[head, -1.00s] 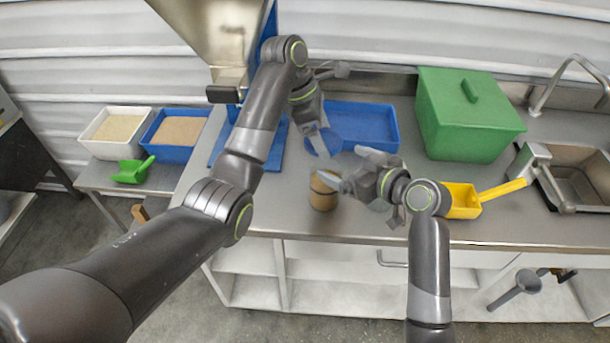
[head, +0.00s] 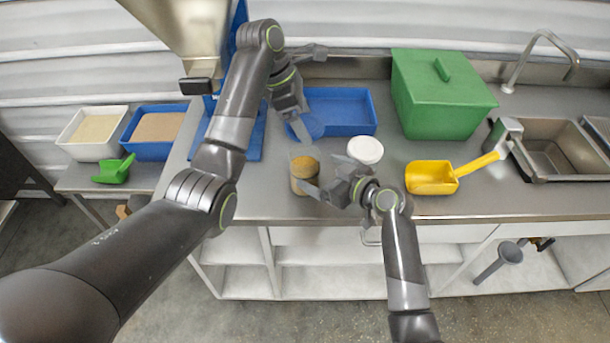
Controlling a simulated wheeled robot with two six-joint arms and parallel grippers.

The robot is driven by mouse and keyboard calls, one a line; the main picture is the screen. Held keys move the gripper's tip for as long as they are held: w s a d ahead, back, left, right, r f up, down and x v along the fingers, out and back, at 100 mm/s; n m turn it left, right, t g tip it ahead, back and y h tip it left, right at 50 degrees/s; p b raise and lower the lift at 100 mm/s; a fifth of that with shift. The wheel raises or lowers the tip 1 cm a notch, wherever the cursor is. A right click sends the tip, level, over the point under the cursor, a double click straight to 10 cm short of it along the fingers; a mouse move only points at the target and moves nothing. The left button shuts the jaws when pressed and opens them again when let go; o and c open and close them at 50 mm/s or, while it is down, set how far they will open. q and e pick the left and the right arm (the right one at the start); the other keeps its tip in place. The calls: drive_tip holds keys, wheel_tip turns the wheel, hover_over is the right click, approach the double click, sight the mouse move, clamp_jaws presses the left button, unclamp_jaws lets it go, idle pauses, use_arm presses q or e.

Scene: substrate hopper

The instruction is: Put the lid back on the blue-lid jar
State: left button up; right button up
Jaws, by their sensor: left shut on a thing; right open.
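The open jar (head: 304,184), clear with tan filling, stands upright on the counter near its front edge. Its top is uncovered. My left gripper (head: 301,131) is shut on the round blue lid (head: 314,124) and holds it behind the jar in the picture, apart from it. My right gripper (head: 325,177) is open at the jar's right side. One finger overlaps the jar's lower right in the picture; I cannot tell whether it touches.
A white-lidded jar (head: 365,150) stands just behind my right gripper. A yellow scoop (head: 431,178) lies to its right. A blue tray (head: 340,108) and a green lidded bin (head: 440,100) stand behind. The hopper (head: 190,35) hangs at upper left.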

sight(316, 169)
use_arm(q)
drive_tip(key=shift+w+a, duration=0.15)
use_arm(e)
drive_tip(key=x, duration=0.4)
drive_tip(key=shift+w+a, duration=0.25)
drive_tip(key=shift+a, duration=0.05)
drive_tip(key=shift+x, duration=0.95)
drive_tip(key=c, duration=1.4)
use_arm(q)
drive_tip(key=shift+f, duration=2.45)
use_arm(e)
drive_tip(key=shift+c, duration=0.2)
use_arm(q)
drive_tip(key=shift+f, duration=0.9)
drive_tip(key=shift+f, duration=0.5)
